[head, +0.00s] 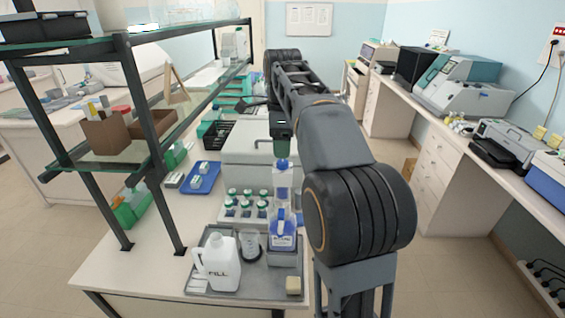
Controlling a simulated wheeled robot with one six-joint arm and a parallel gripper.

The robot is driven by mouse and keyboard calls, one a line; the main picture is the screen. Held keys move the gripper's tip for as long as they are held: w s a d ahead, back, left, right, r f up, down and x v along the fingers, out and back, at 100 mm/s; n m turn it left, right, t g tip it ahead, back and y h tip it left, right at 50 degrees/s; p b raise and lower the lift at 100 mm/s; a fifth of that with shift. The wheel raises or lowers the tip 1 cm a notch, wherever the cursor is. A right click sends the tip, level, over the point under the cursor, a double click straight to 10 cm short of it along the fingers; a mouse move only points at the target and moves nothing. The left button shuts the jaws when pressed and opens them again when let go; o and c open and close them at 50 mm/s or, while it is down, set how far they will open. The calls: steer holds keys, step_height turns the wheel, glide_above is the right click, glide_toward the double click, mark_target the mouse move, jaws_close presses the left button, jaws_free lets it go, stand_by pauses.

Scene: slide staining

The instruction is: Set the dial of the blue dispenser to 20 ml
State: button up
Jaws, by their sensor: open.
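The blue dispenser (283,238) stands upright on the grey tray, a bottle of blue liquid with a white label and a clear upper part. Its blue top (282,164) shows just below my gripper. The dial and its setting are too small to read. My gripper (282,150) points down right above the dispenser top; it is open and seems to hold nothing. Whether its fingers touch the top, I cannot tell. My arm covers the area to the right of the dispenser.
Behind are several green-capped bottles (247,196) and a white box (245,145). A black-framed glass shelf (120,160) rises at left.

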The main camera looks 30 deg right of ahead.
mark_target(283, 162)
steer(key=shift+f, duration=2.4)
steer(key=c, duration=0.9)
steer(key=shift+r+n, duration=0.1)
steer(key=shift+n, duration=0.2)
steer(key=n+p, duration=0.1)
steer(key=n, duration=0.2)
steer(key=shift+n, duration=0.4)
steer(key=shift+n+p, duration=0.75)
steer(key=shift+n, duration=1.45)
